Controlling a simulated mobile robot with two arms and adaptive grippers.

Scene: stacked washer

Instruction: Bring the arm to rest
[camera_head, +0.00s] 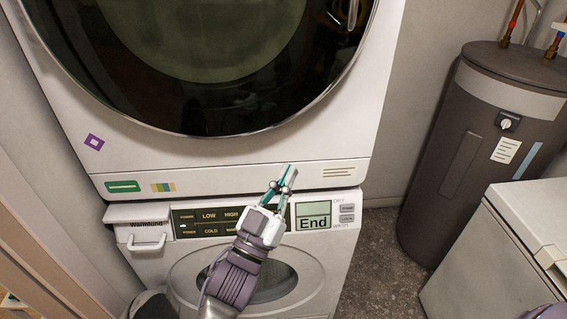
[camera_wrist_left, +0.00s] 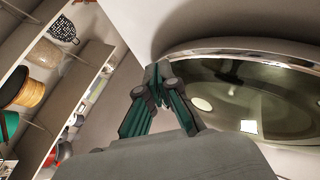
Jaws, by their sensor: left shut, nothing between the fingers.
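My left gripper (camera_head: 288,176) is shut and empty. In the head view it is in front of the stacked washer, near the seam between the upper unit (camera_head: 235,150) and the lower unit's control panel (camera_head: 195,222). A display on that panel (camera_head: 313,222) reads "End". In the left wrist view the fingers of my left gripper (camera_wrist_left: 152,78) meet at their tips, with a round glass door (camera_wrist_left: 240,95) to their right. My arm hides part of the panel and of the lower round door (camera_head: 265,285). My right gripper is not seen.
A dark cylindrical tank (camera_head: 480,140) stands at the right, with a white chest-like box (camera_head: 510,250) in front of it. Speckled floor (camera_head: 375,255) shows between washer and tank. The left wrist view shows shelves (camera_wrist_left: 60,95) with baskets and kitchenware at the left.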

